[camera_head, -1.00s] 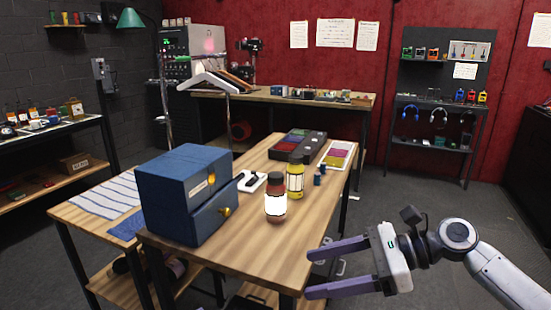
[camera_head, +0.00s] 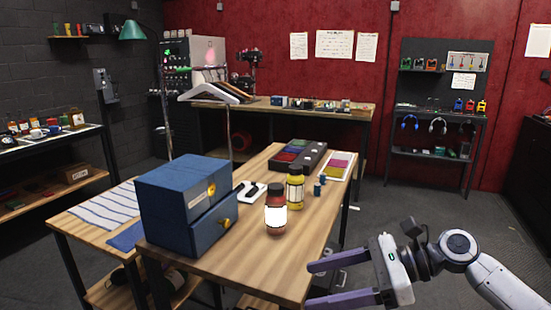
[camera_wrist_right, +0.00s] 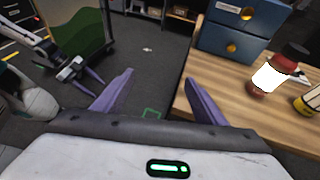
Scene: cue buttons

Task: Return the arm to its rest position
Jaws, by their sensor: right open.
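My right gripper (camera_head: 318,284) is open and empty, in front of and to the right of the near end of the wooden table (camera_head: 262,268). In the right wrist view its two purple fingers are spread apart (camera_wrist_right: 158,84), with dark floor between them. My left gripper (camera_wrist_right: 86,78) shows small at the left of the right wrist view, over the floor; its jaw opening is too small to judge. It does not show in the head view.
Open floor (camera_head: 440,218) lies to the right of the table.

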